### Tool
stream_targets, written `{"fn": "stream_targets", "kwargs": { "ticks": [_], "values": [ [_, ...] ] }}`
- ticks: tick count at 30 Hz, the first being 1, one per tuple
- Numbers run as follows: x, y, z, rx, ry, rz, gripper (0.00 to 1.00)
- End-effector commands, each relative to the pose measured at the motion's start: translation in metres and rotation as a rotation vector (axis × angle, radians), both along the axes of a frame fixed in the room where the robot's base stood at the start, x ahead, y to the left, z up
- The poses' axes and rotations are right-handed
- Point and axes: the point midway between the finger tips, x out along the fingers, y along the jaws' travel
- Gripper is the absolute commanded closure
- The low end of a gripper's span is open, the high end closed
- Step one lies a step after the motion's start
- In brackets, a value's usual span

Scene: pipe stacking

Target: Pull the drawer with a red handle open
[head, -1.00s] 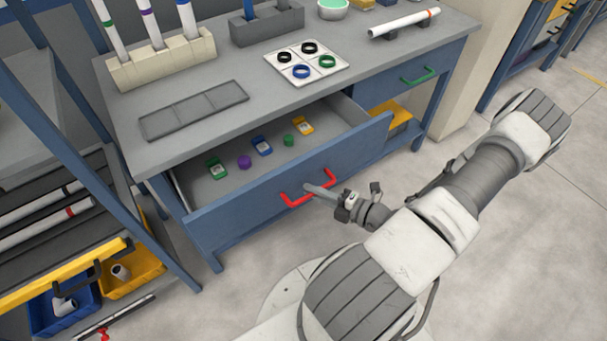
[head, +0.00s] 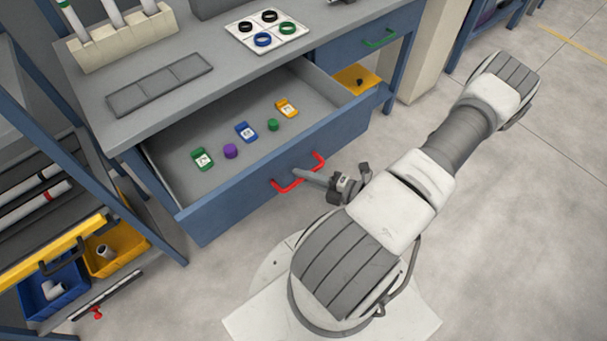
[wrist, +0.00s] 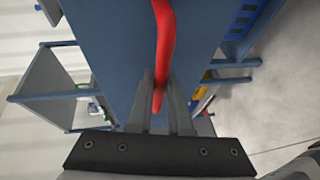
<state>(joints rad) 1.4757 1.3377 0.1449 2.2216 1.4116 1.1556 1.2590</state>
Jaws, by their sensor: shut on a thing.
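The blue drawer (head: 232,204) with the red handle (head: 288,186) stands well out from the workbench, its inside in view. Several small coloured items lie in it, among them a purple piece (head: 230,151) and a yellow piece (head: 286,108). My gripper (head: 303,176) is at the middle of the red handle. In the wrist view the red handle (wrist: 164,40) runs down between the two fingers of my gripper (wrist: 159,90), which are shut on it. The drawer front (wrist: 110,40) fills much of that view.
A second drawer with a green handle (head: 380,39) is at the right of the workbench, shut. A grey tray (head: 160,84) and a white board with rings (head: 267,38) lie on top. A blue bin (head: 54,289) and yellow bin (head: 115,254) stand at left. Floor at right is clear.

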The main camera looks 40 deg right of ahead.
Motion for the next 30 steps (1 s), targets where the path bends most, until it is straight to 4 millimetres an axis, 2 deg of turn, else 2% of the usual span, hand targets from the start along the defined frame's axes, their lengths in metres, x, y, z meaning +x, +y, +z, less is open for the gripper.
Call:
{"fn": "stream_targets", "kwargs": {
  "ticks": [15, 16, 20, 30],
  "values": [
    [0.0000, 0.0001, 0.0007, 0.000, -0.002, 0.000, 1.00],
    [0.0000, 0.0001, 0.0007, 0.000, -0.002, 0.000, 0.77],
    [0.0000, 0.0000, 0.0005, 0.000, -0.002, 0.000, 0.54],
    [-0.0002, -0.0001, 0.0001, 0.000, 0.000, 0.000, 0.53]
  ]
}}
